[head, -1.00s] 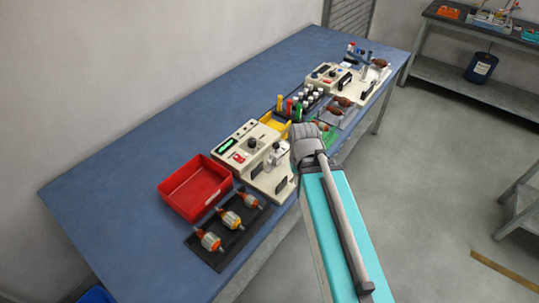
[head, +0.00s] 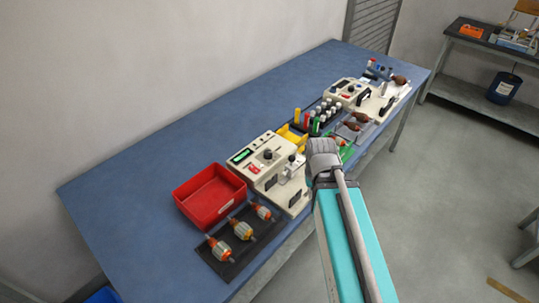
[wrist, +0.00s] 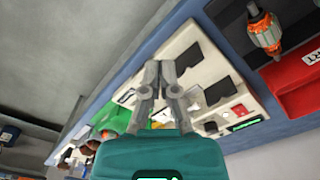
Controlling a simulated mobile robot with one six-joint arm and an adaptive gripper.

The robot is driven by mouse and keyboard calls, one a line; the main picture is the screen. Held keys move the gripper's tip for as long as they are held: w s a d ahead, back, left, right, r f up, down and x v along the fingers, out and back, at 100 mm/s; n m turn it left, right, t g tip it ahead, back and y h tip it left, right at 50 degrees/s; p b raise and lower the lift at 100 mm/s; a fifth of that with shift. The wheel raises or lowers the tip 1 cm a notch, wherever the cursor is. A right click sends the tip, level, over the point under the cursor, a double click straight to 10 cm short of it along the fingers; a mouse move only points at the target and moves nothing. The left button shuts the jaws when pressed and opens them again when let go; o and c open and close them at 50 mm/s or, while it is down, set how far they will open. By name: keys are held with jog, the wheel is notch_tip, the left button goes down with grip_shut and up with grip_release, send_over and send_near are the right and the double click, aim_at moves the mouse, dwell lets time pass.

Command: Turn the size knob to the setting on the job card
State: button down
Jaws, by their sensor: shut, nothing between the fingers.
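A cream winding machine (head: 262,172) stands on the blue bench, with a lit green display (head: 243,156), a red switch and a dark round knob (head: 267,154) on its panel. A second cream machine (head: 345,97) with its own dark knob (head: 350,88) is farther back. I cannot tell which knob is the size knob, and I cannot make out a job card. My gripper shows in the wrist view (wrist: 159,72), shut and empty, over the near machine's body. In the head view my own arm hides its fingers. The green display (wrist: 243,125) also shows in the wrist view.
A red bin (head: 210,195) and a dark tray (head: 222,262) with orange-ended armatures are at the bench's near end. A yellow bin (head: 290,138) and a rack of several spools (head: 322,113) stand between the machines. The bench's left side (head: 150,170) is clear.

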dwell(0.3)
jog(key=c, duration=1)
grip_release()
jog(key=shift+w, duration=0.15)
jog(key=shift+c, duration=0.2)
jog(key=shift+o, duration=1.1)
jog(key=shift+w+a+r, duration=0.1)
jog(key=shift+w+r, duration=0.05)
jog(key=shift+w, duration=0.15)
jog(key=o, duration=0.6)
jog(key=w+n, duration=0.1)
jog(key=w+a+r+n+p, duration=0.1)
jog(key=w, duration=0.3)
jog(key=shift+a+r+n, duration=0.15)
jog(key=shift+a+n, duration=0.05)
jog(key=shift+n, duration=0.2)
jog(key=shift+o, duration=0.2)
notch_tip(320, 180, up, 5)
jog(key=n+p, duration=0.6)
jog(key=n, duration=0.7)
send_over(268, 152)
jog(key=shift+s+t, duration=0.3)
jog(key=shift+s, duration=0.2)
jog(key=shift+b, duration=0.3)
jog(key=f+b, duration=1.3)
jog(key=shift+w+f+b, duration=0.3)
jog(key=shift+w+f, duration=0.05)
